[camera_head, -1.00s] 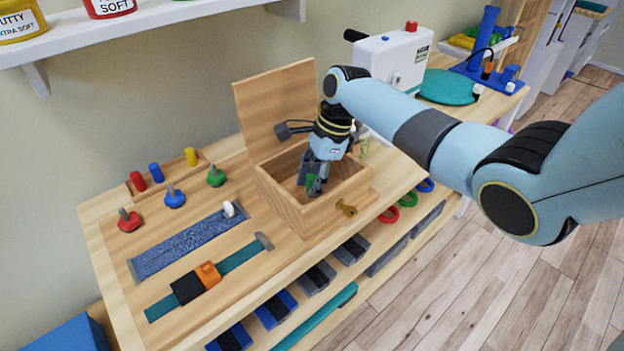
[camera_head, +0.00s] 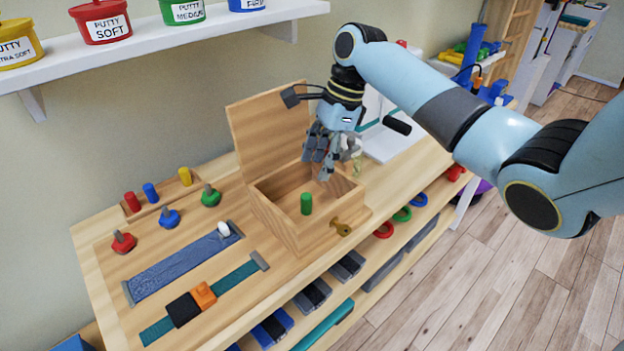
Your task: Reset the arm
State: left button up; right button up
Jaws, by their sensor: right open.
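My right arm comes in from the right, and my right gripper (camera_head: 328,168) points down above the back right part of an open wooden box (camera_head: 283,224). The gripper is open, and I see nothing between its fingers. A green cylinder (camera_head: 306,204) stands inside the box, apart from the gripper. The box lid (camera_head: 268,132) stands raised at the back, and a brass key-like latch (camera_head: 341,228) sits on the front right side. My left gripper is out of view.
Pegs (camera_head: 151,192) stand in a rack behind. A shelf of putty tubs (camera_head: 102,20) hangs above. A white device (camera_head: 385,135) stands behind the gripper.

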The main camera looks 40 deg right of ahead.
jog(key=shift+v, duration=0.95)
